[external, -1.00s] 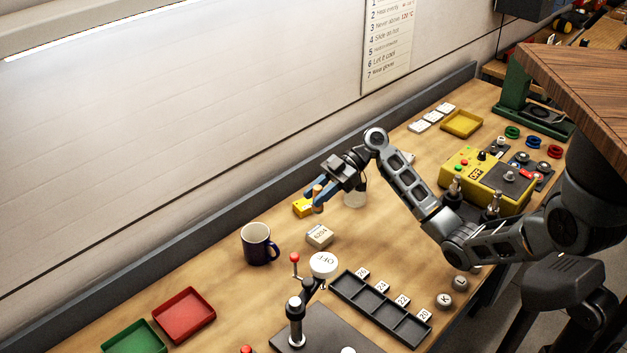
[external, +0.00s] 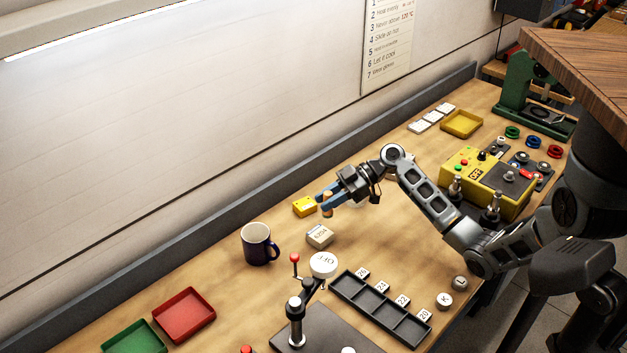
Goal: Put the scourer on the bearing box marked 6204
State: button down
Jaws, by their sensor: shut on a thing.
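My gripper (external: 326,204) has blue fingers and is shut on a small orange-brown thing, apparently the scourer (external: 327,199). It holds the thing above the bench, up and slightly right of a small pale box in the picture. That pale box is the bearing box marked 6204 (external: 320,236), lying on the bench with its top bare. The held thing is apart from the box. Much of it is hidden by the fingers.
A yellow block (external: 304,207) lies just left of my gripper. A dark blue mug (external: 257,244) stands left of the box. A yellow control box (external: 487,181) stands right.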

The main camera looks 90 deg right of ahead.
aim_at(323, 215)
jog(key=x, duration=0.2)
jog(key=shift+w+a+f, duration=0.15)
jog(key=shift+a+f, duration=0.1)
jog(key=shift+f, duration=0.1)
jog(key=shift+f+b, duration=0.8)
jog(key=shift+f, duration=1.15)
jog(key=shift+f, duration=0.2)
jog(key=c, duration=0.8)
grip_release()
jog(key=shift+c, duration=0.2)
jog(key=shift+r, duration=0.15)
jog(key=shift+r, duration=0.15)
jog(key=v, duration=1.2)
